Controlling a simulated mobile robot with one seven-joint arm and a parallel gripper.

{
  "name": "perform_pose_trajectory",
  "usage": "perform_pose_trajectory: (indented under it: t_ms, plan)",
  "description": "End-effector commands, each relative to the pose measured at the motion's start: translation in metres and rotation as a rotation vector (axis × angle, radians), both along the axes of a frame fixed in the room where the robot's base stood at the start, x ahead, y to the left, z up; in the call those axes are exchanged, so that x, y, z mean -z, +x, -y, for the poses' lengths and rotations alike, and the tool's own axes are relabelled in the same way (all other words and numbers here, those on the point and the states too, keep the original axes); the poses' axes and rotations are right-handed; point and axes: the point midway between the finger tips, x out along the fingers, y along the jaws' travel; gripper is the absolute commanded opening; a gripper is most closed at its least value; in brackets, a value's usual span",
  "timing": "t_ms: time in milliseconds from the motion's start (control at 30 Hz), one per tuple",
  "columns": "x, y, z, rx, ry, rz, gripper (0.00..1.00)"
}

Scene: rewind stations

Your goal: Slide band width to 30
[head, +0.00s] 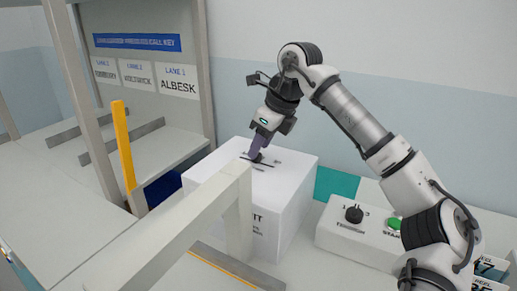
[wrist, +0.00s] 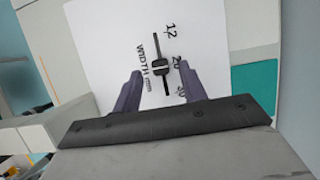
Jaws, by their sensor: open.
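The width slider is on the top face of a white box (head: 262,205). In the wrist view its dark knob (wrist: 160,66) sits in a black slot, level with the 20 mark (wrist: 177,63). The 12 mark (wrist: 171,30) is at the far end of the slot and the 30 mark (wrist: 181,91) at the near end, partly behind a finger. My gripper (wrist: 161,69) is open, with one purple finger on each side of the knob and gaps on both sides. In the head view my gripper (head: 257,157) points down at the box top and hides most of the knob.
A control box (head: 350,238) with a black dial (head: 354,214) and a green button (head: 394,223) stands to the right. A pale frame rail (head: 175,235) crosses in front of the white box. A yellow post (head: 124,145) stands at the left, before a lane sign board (head: 150,70).

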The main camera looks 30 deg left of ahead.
Motion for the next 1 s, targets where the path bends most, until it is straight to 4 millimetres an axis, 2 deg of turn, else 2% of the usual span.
perform_pose_trajectory:
  t_ms: [200,500,833,1000]
  plan:
    - [0.018,-0.001,-0.007,0.001,0.000,-0.001,0.42]
    - [0.020,0.000,-0.008,0.001,-0.001,0.001,0.42]
    - [0.019,0.000,-0.008,0.001,0.000,0.001,0.00]
    - [0.019,0.000,-0.008,0.001,0.000,0.001,0.00]
